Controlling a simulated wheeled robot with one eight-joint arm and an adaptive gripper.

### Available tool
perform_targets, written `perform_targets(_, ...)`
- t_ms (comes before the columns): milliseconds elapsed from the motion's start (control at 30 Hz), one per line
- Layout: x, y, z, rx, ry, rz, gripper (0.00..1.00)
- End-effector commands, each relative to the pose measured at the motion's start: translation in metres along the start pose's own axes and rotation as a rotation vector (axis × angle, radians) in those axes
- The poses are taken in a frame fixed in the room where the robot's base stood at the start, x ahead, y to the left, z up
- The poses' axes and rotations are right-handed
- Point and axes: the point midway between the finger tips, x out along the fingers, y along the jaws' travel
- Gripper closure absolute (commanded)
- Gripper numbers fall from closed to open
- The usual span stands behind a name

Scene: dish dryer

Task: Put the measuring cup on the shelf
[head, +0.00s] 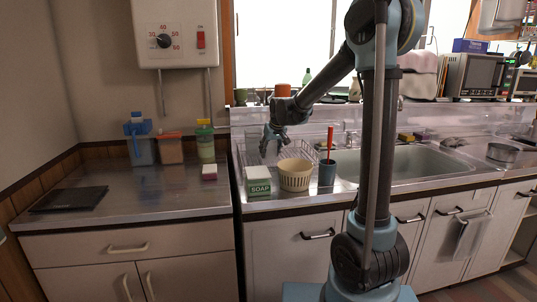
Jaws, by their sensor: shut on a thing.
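My gripper (271,146) is over the left end of the sink counter, behind the cream basket, and points down. It is shut on a pale, see-through thing that looks like the measuring cup. Its outline is faint and partly hidden by the fingers, so I cannot tell its tilt or whether it touches the counter. A long raised shelf (340,114) runs along the window behind the sink, above and behind my gripper.
A soap box (258,181), a cream basket (295,175) and a blue cup (327,173) with a red-handled tool stand in front of my gripper. An orange pot (282,90) and other items stand by the window. The sink (400,163) is at right.

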Motion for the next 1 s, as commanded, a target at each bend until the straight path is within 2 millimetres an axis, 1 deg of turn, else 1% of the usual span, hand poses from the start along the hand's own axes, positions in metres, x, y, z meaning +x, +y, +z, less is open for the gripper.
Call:
perform_targets(33,0.0042,-0.0002,0.0026,0.0,0.0,0.0,0.88)
perform_targets(100,0.0062,-0.0003,0.0038,0.0,0.0,0.0,0.88)
perform_targets(367,0.0069,-0.0011,0.004,-0.001,0.0,-0.001,0.88)
perform_targets(400,0.0075,-0.0012,0.0043,-0.001,0.0,-0.001,0.52)
perform_targets(467,0.0072,-0.0013,0.0042,-0.001,0.0,-0.001,0.39)
perform_targets(500,0.0072,-0.0014,0.0042,-0.001,0.0,-0.001,0.34)
perform_targets(833,0.0066,-0.0017,0.0039,-0.002,0.0,-0.001,0.34)
perform_targets(1000,-0.0022,-0.0017,0.0038,-0.002,0.0,-0.001,0.34)
